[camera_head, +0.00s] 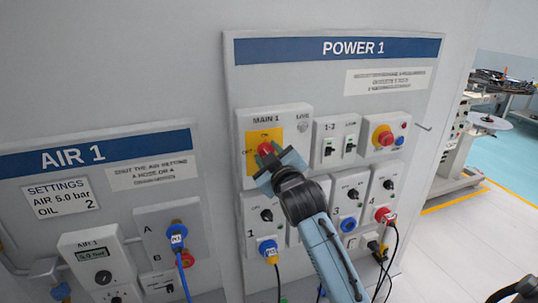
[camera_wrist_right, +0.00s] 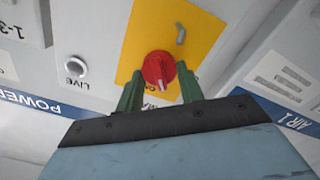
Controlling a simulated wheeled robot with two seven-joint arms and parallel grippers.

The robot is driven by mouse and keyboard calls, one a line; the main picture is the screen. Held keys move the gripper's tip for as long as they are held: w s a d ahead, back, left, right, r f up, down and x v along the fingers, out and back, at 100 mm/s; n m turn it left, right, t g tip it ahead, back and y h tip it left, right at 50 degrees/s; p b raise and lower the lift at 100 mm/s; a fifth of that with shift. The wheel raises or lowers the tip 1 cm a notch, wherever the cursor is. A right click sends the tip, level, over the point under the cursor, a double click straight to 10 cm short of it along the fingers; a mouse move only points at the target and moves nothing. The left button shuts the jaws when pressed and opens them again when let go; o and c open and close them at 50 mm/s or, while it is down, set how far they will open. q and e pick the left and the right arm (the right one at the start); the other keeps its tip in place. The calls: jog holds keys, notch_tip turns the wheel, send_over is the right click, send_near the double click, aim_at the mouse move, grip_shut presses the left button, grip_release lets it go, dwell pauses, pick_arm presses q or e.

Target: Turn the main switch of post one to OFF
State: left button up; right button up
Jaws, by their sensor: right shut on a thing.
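The main switch of post one is a red rotary knob (camera_head: 265,148) on a yellow plate (camera_head: 251,146) under the label MAIN 1, on the POWER 1 board. ON is printed above the knob and OFF to its left. My right gripper (camera_head: 270,162) is at the knob, reaching up from below right, and covers the plate's lower right part. In the right wrist view, the green fingers (camera_wrist_right: 160,88) are shut on the red knob (camera_wrist_right: 158,70), one on each side. I cannot tell exactly which mark the knob points at. My left gripper is not in view.
Breakers 1-3 (camera_head: 337,138) and a red button on yellow (camera_head: 382,136) sit right of the main switch. Outlets with a blue plug (camera_head: 267,249) and a red plug (camera_head: 385,215) are below, cables hanging. The AIR 1 board (camera_head: 97,156) is at left. Open floor lies right.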

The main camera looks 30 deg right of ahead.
jog(key=n, duration=1)
jog(key=shift+a+f+n, duration=0.1)
jog(key=shift+f+n, duration=0.05)
jog(key=shift+n, duration=0.45)
jog(key=o, duration=1)
jog(key=shift+f, duration=0.15)
jog(key=shift+a+f, duration=0.1)
